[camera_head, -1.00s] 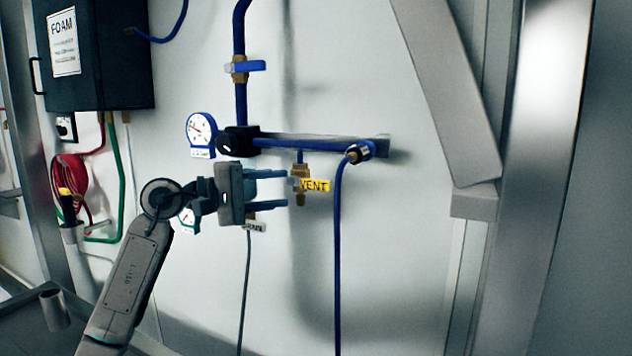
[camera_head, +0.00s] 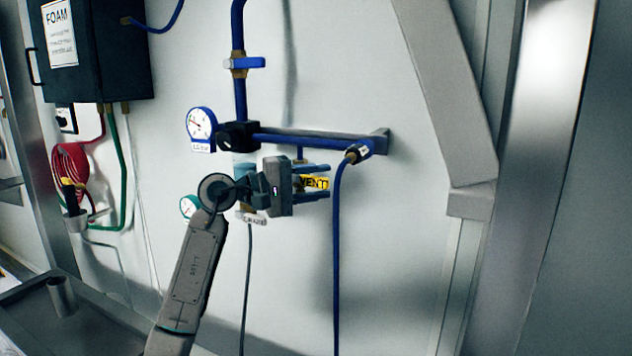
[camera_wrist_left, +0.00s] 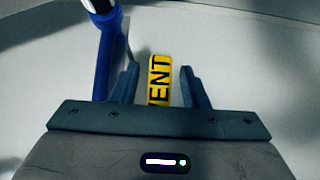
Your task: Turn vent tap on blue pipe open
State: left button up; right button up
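The vent tap carries a yellow tag (camera_head: 314,183) with the word VENT, below the horizontal blue pipe (camera_head: 310,142). My left gripper (camera_head: 325,181) is at the tap, its two fingers above and below the tag. In the left wrist view the yellow tag (camera_wrist_left: 159,80) lies between the spread fingers (camera_wrist_left: 158,85), with a gap on each side. The gripper is open. The tap's brass body is mostly hidden behind the gripper. My right gripper is not in view.
A blue hose (camera_head: 338,250) hangs from the pipe's right end, close beyond my fingertips. A white gauge (camera_head: 201,123) and a blue-handled valve (camera_head: 243,63) are on the pipework at upper left. A slanted grey beam (camera_head: 445,90) stands at right.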

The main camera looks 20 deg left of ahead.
pick_arm(q)
grip_shut()
